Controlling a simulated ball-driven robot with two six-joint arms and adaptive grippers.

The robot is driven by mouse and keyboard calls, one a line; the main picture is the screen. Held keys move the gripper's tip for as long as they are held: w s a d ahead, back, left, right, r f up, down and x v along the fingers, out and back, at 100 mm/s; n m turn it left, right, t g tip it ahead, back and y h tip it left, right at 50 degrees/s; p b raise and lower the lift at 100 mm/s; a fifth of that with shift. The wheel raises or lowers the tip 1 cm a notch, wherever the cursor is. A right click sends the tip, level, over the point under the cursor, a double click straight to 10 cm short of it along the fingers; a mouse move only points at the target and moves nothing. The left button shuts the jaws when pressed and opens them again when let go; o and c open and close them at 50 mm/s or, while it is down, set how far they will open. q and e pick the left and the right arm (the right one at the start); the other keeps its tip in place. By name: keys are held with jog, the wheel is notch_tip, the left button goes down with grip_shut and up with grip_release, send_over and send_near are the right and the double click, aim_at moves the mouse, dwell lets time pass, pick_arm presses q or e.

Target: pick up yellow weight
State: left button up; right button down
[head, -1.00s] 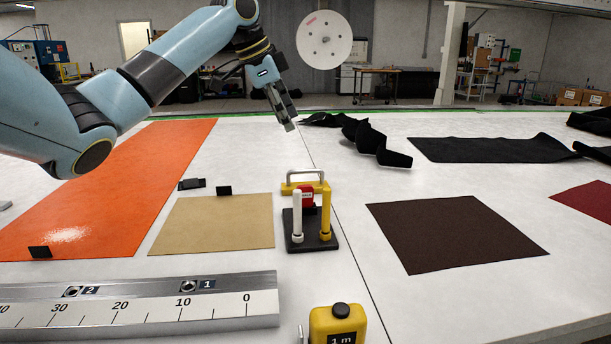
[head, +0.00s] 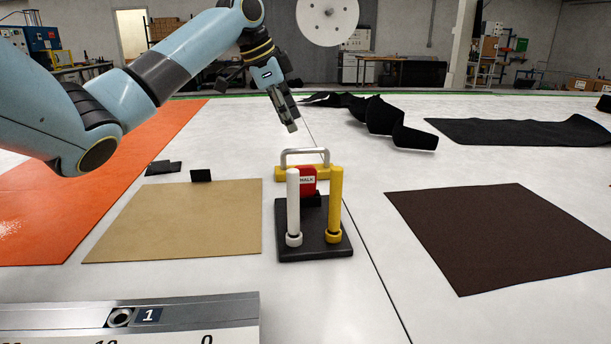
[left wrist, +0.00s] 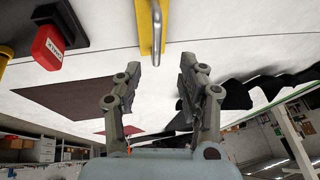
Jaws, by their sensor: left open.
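The yellow weight (head: 282,172) lies on the white table behind the black chalk stand, with a grey metal handle arched over its bar. The stand and the red block partly hide it in the head view. In the left wrist view the yellow weight (left wrist: 146,40) shows at the top centre with its handle. My left gripper (head: 291,127) hangs above and behind the weight, apart from it. In the left wrist view its two fingers (left wrist: 160,72) are spread with nothing between them. My right gripper is not in view.
The black stand (head: 315,246) holds a white stick (head: 293,204), a yellow stick (head: 335,200) and a red block (head: 307,180) close in front of the weight. Tan sheet (head: 180,220) lies left, dark brown sheet (head: 500,235) right. Crumpled black cloth (head: 385,117) lies behind right.

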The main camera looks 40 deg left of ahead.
aim_at(306, 151)
pick_arm(q)
jog(key=x, duration=0.9)
jog(key=shift+w+d+f+b, duration=0.1)
jog(key=shift+d+f+b, duration=0.15)
jog(key=shift+d+b, duration=0.05)
jog(key=shift+c, duration=0.5)
grip_shut()
jog(key=shift+r, duration=0.15)
